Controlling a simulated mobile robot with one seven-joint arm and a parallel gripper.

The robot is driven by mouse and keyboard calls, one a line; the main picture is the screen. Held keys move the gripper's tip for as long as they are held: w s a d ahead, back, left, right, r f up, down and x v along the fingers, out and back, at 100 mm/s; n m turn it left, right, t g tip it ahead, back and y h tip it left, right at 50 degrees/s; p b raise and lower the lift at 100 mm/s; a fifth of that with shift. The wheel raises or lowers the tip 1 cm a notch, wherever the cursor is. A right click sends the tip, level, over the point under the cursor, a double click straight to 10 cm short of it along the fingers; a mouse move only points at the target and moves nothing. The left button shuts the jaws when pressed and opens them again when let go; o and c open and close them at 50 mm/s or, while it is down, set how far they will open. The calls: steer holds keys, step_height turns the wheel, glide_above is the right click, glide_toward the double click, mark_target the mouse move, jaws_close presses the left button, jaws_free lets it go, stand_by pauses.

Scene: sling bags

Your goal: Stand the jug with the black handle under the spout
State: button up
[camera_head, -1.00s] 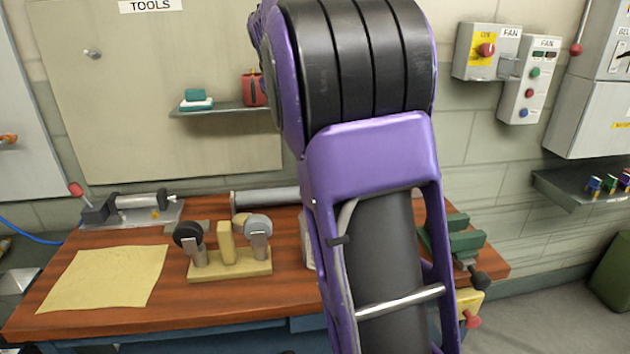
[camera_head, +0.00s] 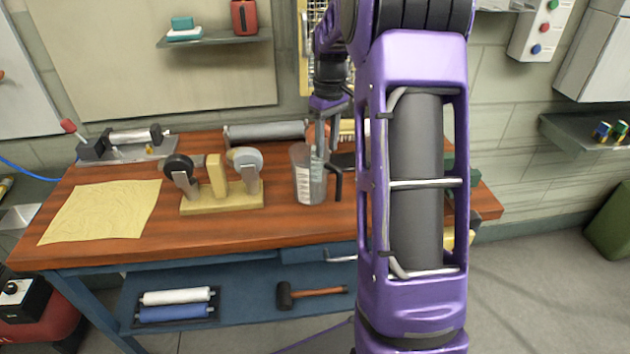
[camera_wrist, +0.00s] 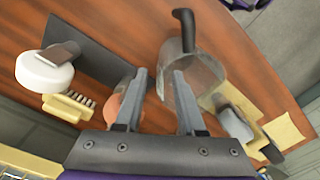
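The clear jug (camera_head: 303,182) with measuring marks stands upright on the wooden bench. Its black handle (camera_head: 336,184) points right in the head view. In the wrist view the jug (camera_wrist: 208,76) is at upper middle, with its handle (camera_wrist: 184,28) toward the top. My gripper (camera_wrist: 159,74) is open, pointing down at the jug; one finger overlaps the jug's wall, and I cannot tell if it is inside the rim. Nothing is held between the fingers. My gripper (camera_head: 322,150) is partly hidden in the head view. I cannot make out a spout for certain; my arm hides part of the bench.
A wooden stand with two wheels (camera_head: 222,200) is left of the jug. A grey roller (camera_head: 265,131) lies behind. An orange-brown object (camera_wrist: 127,98), a brush (camera_wrist: 70,106) and a white round part (camera_wrist: 42,72) are near my fingers. The bench front is clear.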

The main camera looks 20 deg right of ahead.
mark_target(324, 173)
steer(key=f, duration=0.8)
steer(key=shift+a+f+b, duration=0.2)
steer(key=shift+f+b, duration=0.1)
steer(key=shift+f, duration=0.1)
jaws_close()
stand_by(1.0)
